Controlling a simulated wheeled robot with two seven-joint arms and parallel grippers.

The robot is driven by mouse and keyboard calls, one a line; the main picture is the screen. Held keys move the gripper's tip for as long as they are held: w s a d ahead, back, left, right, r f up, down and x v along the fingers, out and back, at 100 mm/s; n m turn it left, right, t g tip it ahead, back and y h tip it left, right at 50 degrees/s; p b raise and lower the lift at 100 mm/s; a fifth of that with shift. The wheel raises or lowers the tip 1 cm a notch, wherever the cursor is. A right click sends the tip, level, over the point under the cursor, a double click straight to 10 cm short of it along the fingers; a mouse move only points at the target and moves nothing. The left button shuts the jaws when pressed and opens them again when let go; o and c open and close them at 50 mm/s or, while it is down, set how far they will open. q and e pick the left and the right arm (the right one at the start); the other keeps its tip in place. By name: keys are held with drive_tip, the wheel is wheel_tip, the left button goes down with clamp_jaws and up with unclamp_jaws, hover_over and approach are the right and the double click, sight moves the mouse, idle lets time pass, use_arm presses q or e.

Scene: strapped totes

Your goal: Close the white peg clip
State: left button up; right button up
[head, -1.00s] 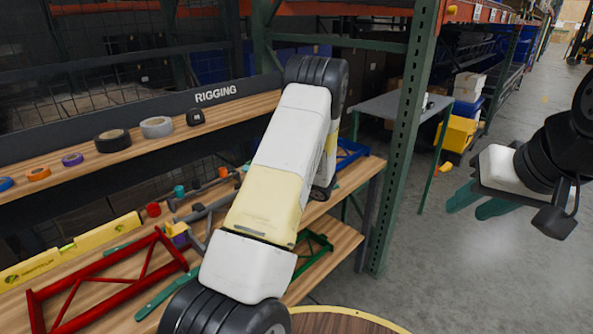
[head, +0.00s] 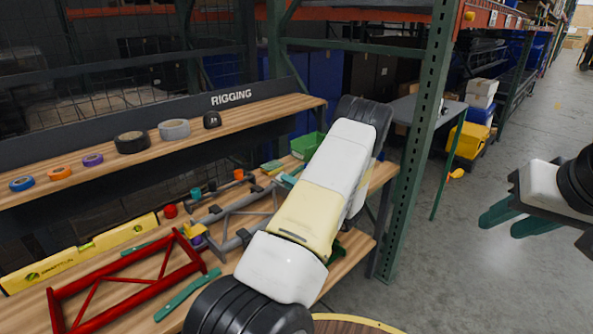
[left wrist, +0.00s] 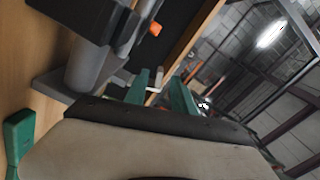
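I cannot clearly make out the white peg clip. In the left wrist view a small whitish piece (left wrist: 151,87) shows beside and partly behind my left fingers, too small to identify. My left gripper (left wrist: 160,90) has two green fingers standing apart, with nothing clearly held between them.
The upper shelf (head: 90,172) holds several tape rolls. A green bin (head: 307,145) stands behind my left arm. A green rack post (head: 417,150) rises right of it.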

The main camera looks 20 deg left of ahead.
sight(278, 176)
use_arm(q)
drive_tip(key=shift+x, duration=3.85)
drive_tip(key=shift+w, duration=0.1)
clamp_jaws()
